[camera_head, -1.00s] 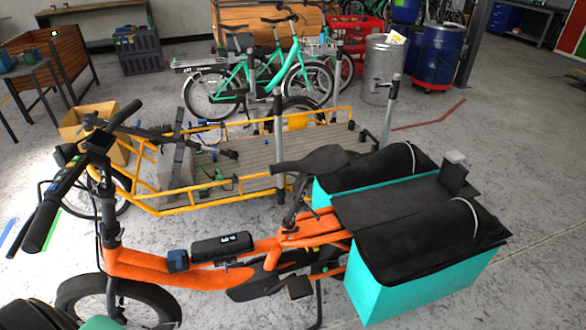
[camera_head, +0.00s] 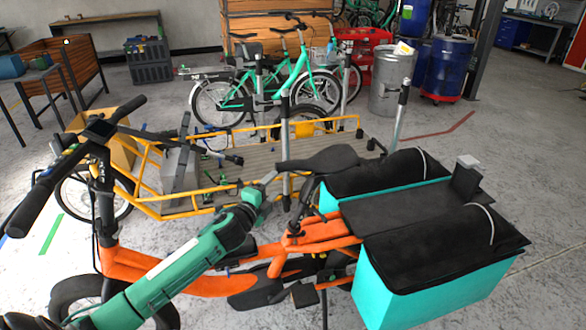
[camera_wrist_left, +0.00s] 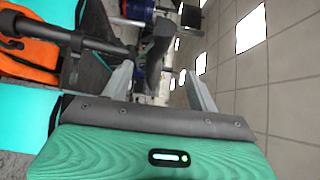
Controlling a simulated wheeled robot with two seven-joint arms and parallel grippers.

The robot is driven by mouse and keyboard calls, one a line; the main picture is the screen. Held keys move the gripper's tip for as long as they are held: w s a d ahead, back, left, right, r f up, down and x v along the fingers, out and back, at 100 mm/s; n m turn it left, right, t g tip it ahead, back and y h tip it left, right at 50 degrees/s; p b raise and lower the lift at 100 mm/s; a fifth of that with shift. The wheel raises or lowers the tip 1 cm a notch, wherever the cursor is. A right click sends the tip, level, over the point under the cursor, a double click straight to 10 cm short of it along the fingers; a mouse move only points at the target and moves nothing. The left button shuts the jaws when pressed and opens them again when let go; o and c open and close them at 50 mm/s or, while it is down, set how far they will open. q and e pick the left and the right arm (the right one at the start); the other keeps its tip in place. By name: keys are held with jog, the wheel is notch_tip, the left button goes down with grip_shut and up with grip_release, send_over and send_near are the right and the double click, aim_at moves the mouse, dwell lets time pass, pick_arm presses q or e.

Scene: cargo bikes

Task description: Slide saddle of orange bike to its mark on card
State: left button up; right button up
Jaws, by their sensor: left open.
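The black saddle (camera_head: 320,160) of the orange bike (camera_head: 300,238) sits above the frame, in front of the teal cargo bags. My left gripper (camera_head: 270,178) is just left of the saddle's nose, slightly lower, with my green arm reaching across the bike from the lower left. In the left wrist view, its two grey fingers (camera_wrist_left: 155,74) are spread apart. A dark shape that looks like the saddle (camera_wrist_left: 158,48) lies beyond and between the fingertips, and I see no contact. I cannot make out the card or its mark. My right gripper is not in view.
Handlebars (camera_head: 85,150) stand at the left. Teal bags (camera_head: 400,290) with black tops flank the rear rack. A yellow cargo bike (camera_head: 265,160) stands close behind, with upright grey posts. Open floor (camera_head: 530,190) lies to the right.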

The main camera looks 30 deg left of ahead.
aim_at(293, 166)
pick_arm(q)
jog(key=w, duration=0.8)
jog(key=w+p, duration=0.1)
jog(key=w, duration=0.4)
jog(key=shift+w+d+f, duration=0.1)
jog(key=shift+d, duration=0.2)
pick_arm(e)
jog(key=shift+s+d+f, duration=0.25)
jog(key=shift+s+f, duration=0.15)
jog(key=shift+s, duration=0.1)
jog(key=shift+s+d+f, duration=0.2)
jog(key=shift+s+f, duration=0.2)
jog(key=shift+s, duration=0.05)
